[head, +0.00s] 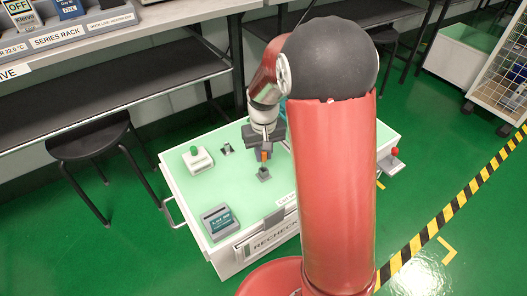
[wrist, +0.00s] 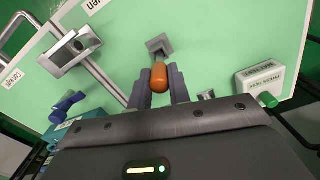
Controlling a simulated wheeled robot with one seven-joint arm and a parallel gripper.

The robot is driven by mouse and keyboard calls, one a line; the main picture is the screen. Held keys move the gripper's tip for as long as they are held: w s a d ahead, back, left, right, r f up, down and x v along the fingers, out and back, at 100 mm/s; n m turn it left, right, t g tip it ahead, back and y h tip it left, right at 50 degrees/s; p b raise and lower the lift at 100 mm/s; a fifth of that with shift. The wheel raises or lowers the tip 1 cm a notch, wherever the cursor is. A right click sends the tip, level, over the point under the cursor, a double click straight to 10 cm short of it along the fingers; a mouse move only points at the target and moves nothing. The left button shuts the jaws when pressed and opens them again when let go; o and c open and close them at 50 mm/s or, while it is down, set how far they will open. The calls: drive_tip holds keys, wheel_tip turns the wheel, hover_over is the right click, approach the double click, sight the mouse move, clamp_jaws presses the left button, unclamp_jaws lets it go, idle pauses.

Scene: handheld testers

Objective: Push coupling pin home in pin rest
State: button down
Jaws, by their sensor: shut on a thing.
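The coupling pin has an orange grip (wrist: 159,78) and stands between the two fingers of my gripper (wrist: 161,90), which is shut on it. In the head view the orange grip (head: 264,155) shows below the dark jaws of my gripper (head: 263,154). The pin rest (wrist: 160,45) is a small grey block on the pale green cart top. It also shows in the head view (head: 263,174), directly under the pin. The pin's lower end is mostly hidden by its grip in the wrist view. I cannot tell how deep it sits in the rest.
A white box with a green button (head: 198,159) and a small dark holder (head: 226,149) stand left of the pin rest. A grey device (wrist: 70,50) and a blue item (wrist: 67,106) show in the wrist view.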

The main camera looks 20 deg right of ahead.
drive_tip(key=shift+f+b, duration=0.8)
drive_tip(key=shift+f, duration=0.45)
drive_tip(key=c, duration=1.2)
unclamp_jaws()
drive_tip(key=shift+c, duration=0.2)
drive_tip(key=shift+r+p, duration=0.7)
drive_tip(key=shift+r, duration=3.25)
